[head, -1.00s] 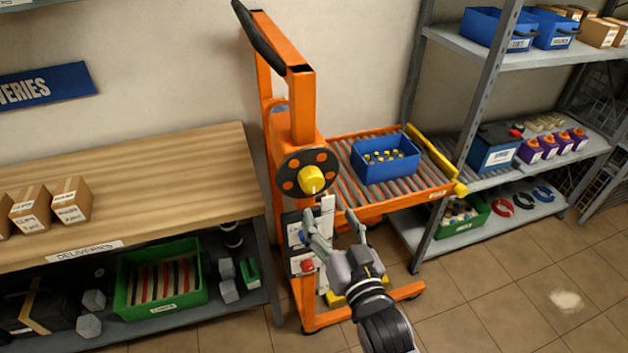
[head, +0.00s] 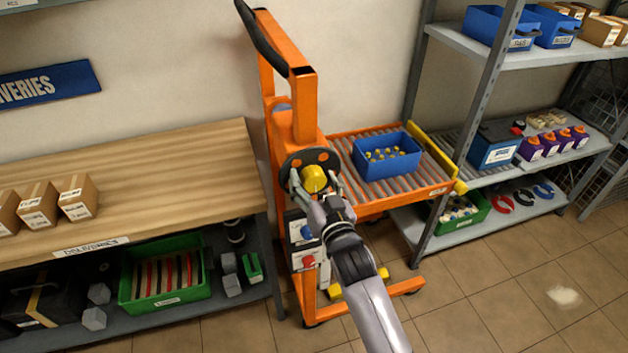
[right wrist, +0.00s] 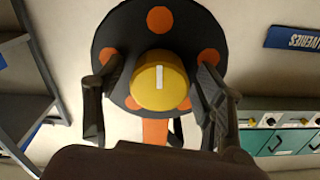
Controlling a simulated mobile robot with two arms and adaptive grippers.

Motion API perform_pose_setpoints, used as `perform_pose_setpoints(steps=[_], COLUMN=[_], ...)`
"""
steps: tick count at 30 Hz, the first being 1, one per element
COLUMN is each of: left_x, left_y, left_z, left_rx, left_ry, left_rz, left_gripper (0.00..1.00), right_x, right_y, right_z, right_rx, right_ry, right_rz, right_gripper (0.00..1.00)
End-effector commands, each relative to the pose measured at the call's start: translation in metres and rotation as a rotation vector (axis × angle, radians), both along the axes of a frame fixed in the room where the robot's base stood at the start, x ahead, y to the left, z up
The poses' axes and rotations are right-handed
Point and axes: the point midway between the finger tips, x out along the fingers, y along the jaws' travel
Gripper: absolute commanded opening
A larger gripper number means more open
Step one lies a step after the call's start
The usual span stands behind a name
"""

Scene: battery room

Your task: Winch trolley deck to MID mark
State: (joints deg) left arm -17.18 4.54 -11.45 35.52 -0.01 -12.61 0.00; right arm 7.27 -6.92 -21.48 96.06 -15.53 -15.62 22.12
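The orange trolley (head: 304,112) stands against the wall with its roller deck (head: 335,155) out to the right. A blue bin (head: 388,157) with small yellow-topped items sits on the deck. The winch is a dark disc with orange spots (right wrist: 107,62) and a yellow knob (head: 314,179) with a white line, upright in the right wrist view. My right gripper (head: 315,184) is at the winch; its open fingers (right wrist: 155,92) stand on either side of the yellow knob, apart from it in the wrist view. The height marks are mostly hidden behind my arm. My left gripper is not in view.
A wooden deliveries bench (head: 150,180) with boxes on top is at left, a green crate (head: 165,300) beneath. Grey shelving (head: 505,160) with blue bins and batteries stands at right, close to the deck. The tiled floor (head: 490,300) in front is clear.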

Motion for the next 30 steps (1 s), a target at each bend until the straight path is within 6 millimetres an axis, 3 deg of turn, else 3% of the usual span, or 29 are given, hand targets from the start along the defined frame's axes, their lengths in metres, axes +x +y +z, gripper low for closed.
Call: perform_pose_setpoints(steps=[21,30], left_x=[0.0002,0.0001], left_y=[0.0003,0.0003], left_z=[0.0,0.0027], left_rx=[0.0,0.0], left_ry=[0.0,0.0], left_rz=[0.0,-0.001], left_gripper=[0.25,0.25], right_x=[-0.0006,-0.0004], right_y=[0.0001,-0.0001], right_z=[-0.0003,0.0003], right_rx=[0.0,-0.043], right_ry=[0.001,-0.013], right_rz=[0.0,-0.001], right_gripper=[0.17,0.16])
